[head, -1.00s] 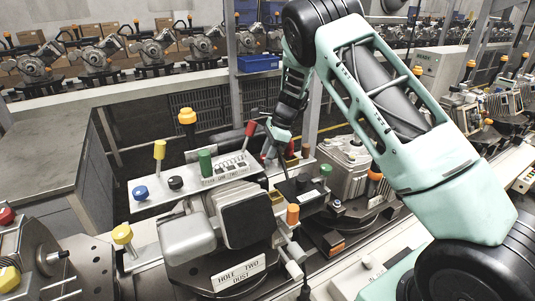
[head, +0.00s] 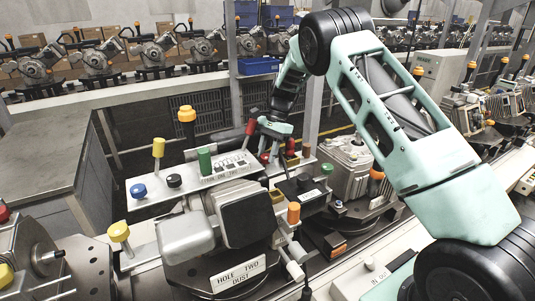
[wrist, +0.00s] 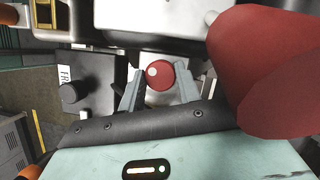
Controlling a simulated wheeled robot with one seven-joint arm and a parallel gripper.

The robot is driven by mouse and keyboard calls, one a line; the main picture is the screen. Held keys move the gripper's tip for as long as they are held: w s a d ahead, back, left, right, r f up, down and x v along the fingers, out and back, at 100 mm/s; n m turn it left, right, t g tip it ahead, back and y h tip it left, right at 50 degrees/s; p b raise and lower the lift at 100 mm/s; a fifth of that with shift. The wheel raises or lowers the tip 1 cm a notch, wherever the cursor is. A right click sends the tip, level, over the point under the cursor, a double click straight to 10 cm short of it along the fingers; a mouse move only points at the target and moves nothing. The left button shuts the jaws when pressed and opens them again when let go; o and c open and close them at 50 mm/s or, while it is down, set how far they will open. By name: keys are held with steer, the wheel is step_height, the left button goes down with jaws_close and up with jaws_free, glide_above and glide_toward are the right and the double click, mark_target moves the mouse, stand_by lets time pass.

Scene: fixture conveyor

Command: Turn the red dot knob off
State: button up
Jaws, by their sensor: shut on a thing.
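The red dot knob (wrist: 154,78) is a round red knob with a white dot on its face. In the wrist view it sits between the two grey fingers of my gripper (wrist: 160,92), which is shut on it. In the head view my gripper (head: 270,155) reaches down behind the white control panel (head: 222,172), and the knob is too small and too covered there to make out surely.
A large red handle (wrist: 285,70) stands close to the right of my gripper in the wrist view. A black box with a round knob (wrist: 75,93) lies to the left. The panel carries a green knob (head: 205,160) and a yellow knob (head: 158,148).

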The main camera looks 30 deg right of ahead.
steer(key=shift+n, duration=0.4)
steer(key=o, duration=1)
steer(key=shift+c, duration=0.2)
